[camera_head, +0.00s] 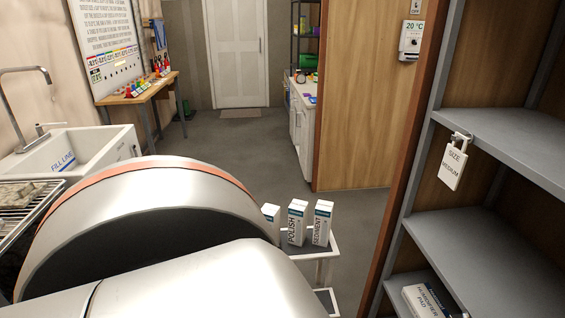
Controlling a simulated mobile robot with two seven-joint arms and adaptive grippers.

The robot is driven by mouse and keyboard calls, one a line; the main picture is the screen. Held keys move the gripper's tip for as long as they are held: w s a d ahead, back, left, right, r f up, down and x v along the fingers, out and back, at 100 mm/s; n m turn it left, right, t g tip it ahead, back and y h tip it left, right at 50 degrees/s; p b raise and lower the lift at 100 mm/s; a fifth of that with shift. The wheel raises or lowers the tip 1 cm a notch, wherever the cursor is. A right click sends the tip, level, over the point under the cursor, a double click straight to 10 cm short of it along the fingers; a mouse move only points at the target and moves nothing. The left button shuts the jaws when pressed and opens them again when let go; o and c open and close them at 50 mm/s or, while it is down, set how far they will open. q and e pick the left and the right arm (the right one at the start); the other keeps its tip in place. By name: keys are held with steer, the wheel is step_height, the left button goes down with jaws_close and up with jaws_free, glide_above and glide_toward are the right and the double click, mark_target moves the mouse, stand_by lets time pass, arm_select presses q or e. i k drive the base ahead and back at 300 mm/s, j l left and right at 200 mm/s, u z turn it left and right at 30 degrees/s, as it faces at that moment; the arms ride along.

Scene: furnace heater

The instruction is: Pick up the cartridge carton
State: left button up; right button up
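Three white cartons stand upright on a small grey stand (322,243) just beyond my arm. One carton reads POLISH (296,223) and one to its right reads SEDIMENT (322,224). The third carton (271,222) is at the left, its lower part hidden behind my arm. I cannot tell from the labels which one is the cartridge carton. A large white link of my own arm with an orange-brown band fills the lower left. Neither gripper shows.
A grey shelf unit (480,225) stands close at right, with a HUMIDIFIER PAD box (430,301) low down and a SIZE MEDIUM tag (453,167). A sink (75,157) is at left, a wooden bench (140,92) behind it. Open floor (225,148) leads to a white door (235,55).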

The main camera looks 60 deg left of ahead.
mark_target(324, 210)
steer(key=u, duration=1.75)
